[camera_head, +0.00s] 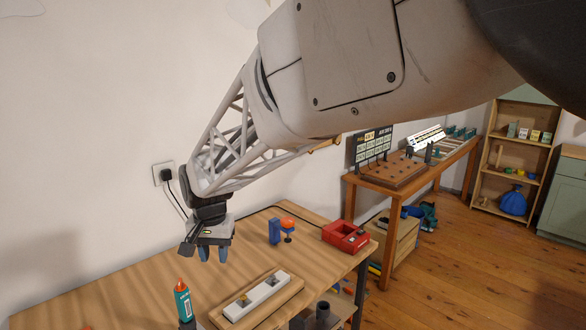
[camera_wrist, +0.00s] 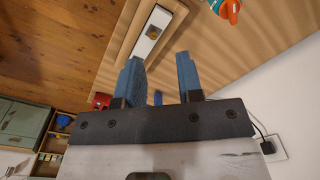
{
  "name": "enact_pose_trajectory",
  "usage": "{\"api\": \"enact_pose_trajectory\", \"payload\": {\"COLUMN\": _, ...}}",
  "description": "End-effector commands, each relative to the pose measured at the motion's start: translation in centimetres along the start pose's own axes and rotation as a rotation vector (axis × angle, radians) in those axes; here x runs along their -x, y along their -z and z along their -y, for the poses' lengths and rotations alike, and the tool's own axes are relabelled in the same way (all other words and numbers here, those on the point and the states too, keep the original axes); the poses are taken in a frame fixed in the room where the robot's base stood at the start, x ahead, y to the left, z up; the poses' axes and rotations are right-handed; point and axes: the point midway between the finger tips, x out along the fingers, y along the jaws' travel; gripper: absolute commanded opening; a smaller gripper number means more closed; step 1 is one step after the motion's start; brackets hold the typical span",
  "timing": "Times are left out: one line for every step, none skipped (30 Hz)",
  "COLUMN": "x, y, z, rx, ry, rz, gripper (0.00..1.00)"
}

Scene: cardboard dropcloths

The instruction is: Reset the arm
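My gripper (camera_head: 213,256) hangs above the wooden workbench (camera_head: 130,270) near the wall in the head view. Its two blue fingers point down and stand apart. My arm's lattice link runs from the upper middle down to the gripper.
On the bench are an orange-tipped teal bottle (camera_head: 184,302), a white block on a wooden board (camera_head: 256,297), a blue-and-orange clamp-like item (camera_head: 282,230) and a red box (camera_head: 346,236). A wall socket (camera_head: 163,174) with a cable is behind the arm. A second table (camera_head: 440,160) stands right.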

Motion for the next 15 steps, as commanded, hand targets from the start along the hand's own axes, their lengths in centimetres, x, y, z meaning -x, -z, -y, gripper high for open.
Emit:
{"api": "enact_pose_trajectory", "payload": {"x": 0.8, "y": -0.3, "z": -2.0, "rx": -0.005, "ry": 0.005, "rz": -0.009, "gripper": 0.34}}
{"api": "enact_pose_trajectory", "payload": {"x": 1.2, "y": -0.4, "z": -3.1, "rx": -0.006, "ry": 0.006, "rz": -0.013, "gripper": 0.34}}
{"api": "enact_pose_trajectory", "payload": {"x": 1.6, "y": -0.8, "z": -4.5, "rx": -0.005, "ry": 0.008, "rz": -0.018, "gripper": 0.34}}
{"api": "enact_pose_trajectory", "payload": {"x": 2.0, "y": -1.0, "z": -5.6, "rx": -0.006, "ry": 0.01, "rz": -0.022, "gripper": 0.34}}
{"api": "enact_pose_trajectory", "payload": {"x": 2.2, "y": -1.3, "z": -6.7, "rx": -0.006, "ry": 0.011, "rz": -0.025, "gripper": 0.34}}
{"api": "enact_pose_trajectory", "payload": {"x": 2.7, "y": -1.7, "z": -8.1, "rx": -0.006, "ry": 0.013, "rz": -0.032, "gripper": 0.34}}
{"api": "enact_pose_trajectory", "payload": {"x": 3.0, "y": -2.0, "z": -9.1, "rx": -0.006, "ry": 0.014, "rz": -0.036, "gripper": 0.34}}
{"api": "enact_pose_trajectory", "payload": {"x": 3.3, "y": -2.3, "z": -10.1, "rx": -0.005, "ry": 0.015, "rz": -0.041, "gripper": 0.34}}
{"api": "enact_pose_trajectory", "payload": {"x": 3.6, "y": -2.8, "z": -11.4, "rx": -0.007, "ry": 0.016, "rz": -0.045, "gripper": 0.34}}
{"api": "enact_pose_trajectory", "payload": {"x": 3.8, "y": -3.2, "z": -12.4, "rx": -0.006, "ry": 0.017, "rz": -0.05, "gripper": 0.34}}
{"api": "enact_pose_trajectory", "payload": {"x": 4.1, "y": -3.6, "z": -13.4, "rx": -0.006, "ry": 0.018, "rz": -0.054, "gripper": 0.34}}
{"api": "enact_pose_trajectory", "payload": {"x": 4.4, "y": -4.2, "z": -14.6, "rx": -0.006, "ry": 0.018, "rz": -0.06, "gripper": 0.34}}
{"api": "enact_pose_trajectory", "payload": {"x": 4.6, "y": -4.6, "z": -15.6, "rx": -0.006, "ry": 0.019, "rz": -0.065, "gripper": 0.34}}
{"api": "enact_pose_trajectory", "payload": {"x": 4.7, "y": -5.0, "z": -16.5, "rx": -0.007, "ry": 0.019, "rz": -0.068, "gripper": 0.34}}
{"api": "enact_pose_trajectory", "payload": {"x": 5.0, "y": -5.7, "z": -17.7, "rx": -0.006, "ry": 0.019, "rz": -0.075, "gripper": 0.34}}
